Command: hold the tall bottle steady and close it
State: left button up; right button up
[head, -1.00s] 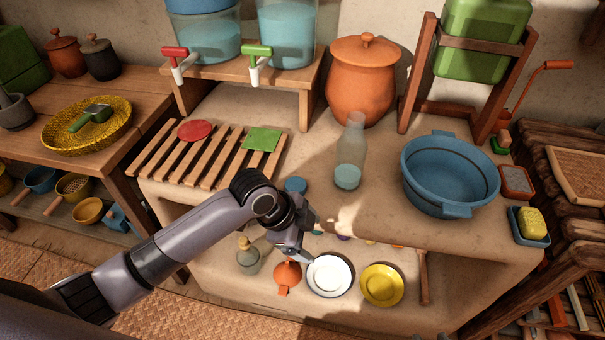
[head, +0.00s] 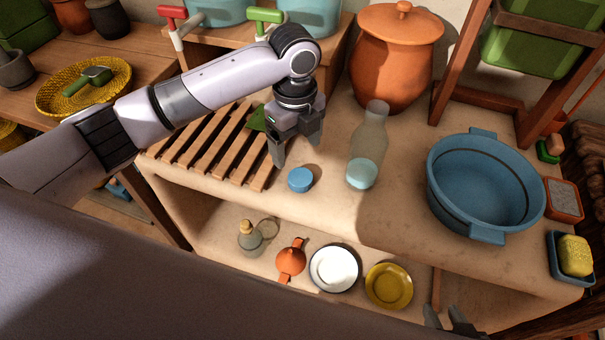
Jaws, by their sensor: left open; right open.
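The tall bottle (head: 369,140) stands upright on the counter, clear glass with pale blue liquid at the bottom. No cap shows on its mouth. A blue cap (head: 300,180) lies on the counter to the left of the bottle. My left gripper (head: 298,157) is open and empty, pointing down just above and behind the cap, left of the bottle and apart from it. My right gripper (head: 453,316) shows only its tips at the bottom edge, open and empty, well in front of the counter.
A blue basin (head: 483,187) stands right of the bottle. A big clay pot (head: 392,65) is behind it. A wooden slatted rack (head: 205,150) lies to the left, under my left arm.

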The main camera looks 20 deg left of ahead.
aim_at(298, 174)
pick_arm(q)
jog(key=shift+f, duration=1)
jog(key=f, duration=0.5)
jog(key=shift+s+d+f+b, duration=0.1)
jog(key=shift+s+d+b, duration=0.1)
jog(key=shift+s+b, duration=0.2)
jog(key=c, duration=1)
